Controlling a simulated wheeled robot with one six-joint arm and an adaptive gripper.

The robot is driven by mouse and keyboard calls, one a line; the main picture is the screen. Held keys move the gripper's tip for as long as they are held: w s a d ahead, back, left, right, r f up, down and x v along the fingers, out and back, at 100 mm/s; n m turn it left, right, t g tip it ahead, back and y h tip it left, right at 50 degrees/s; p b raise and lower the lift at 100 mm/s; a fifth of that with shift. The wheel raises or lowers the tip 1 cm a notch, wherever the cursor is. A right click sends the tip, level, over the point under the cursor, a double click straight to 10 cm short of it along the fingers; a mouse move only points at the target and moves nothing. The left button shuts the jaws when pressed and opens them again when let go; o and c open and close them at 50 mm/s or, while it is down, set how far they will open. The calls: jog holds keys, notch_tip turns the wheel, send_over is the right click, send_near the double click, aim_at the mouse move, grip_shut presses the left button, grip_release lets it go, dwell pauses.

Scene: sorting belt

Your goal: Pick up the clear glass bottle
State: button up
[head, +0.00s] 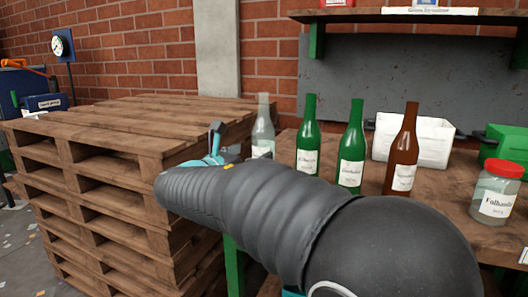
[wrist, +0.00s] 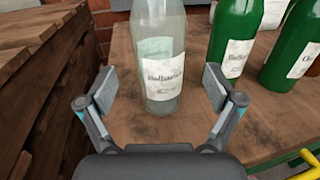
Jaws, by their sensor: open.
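The clear glass bottle (head: 263,130) stands upright at the left end of the wooden table, with a white label facing me. In the wrist view the clear bottle (wrist: 160,60) stands between and just beyond my gripper's fingers, its top cut off by the frame. My gripper (wrist: 161,93) is open, one finger on each side of the bottle's front, with gaps on both sides. In the head view my gripper (head: 213,145) is mostly hidden behind my dark arm, which also covers the bottle's lower part.
Two green bottles (head: 307,140) (head: 352,150) and a brown bottle (head: 403,150) stand right of the clear one. A red-lidded jar (head: 496,195), a white bin (head: 432,142) and a green bin (head: 505,144) are farther right. Stacked pallets (head: 120,135) stand close on the left.

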aim_at(264, 149)
jog(key=shift+x, duration=2.85)
jog(key=shift+f, duration=0.2)
jog(key=c, duration=1.4)
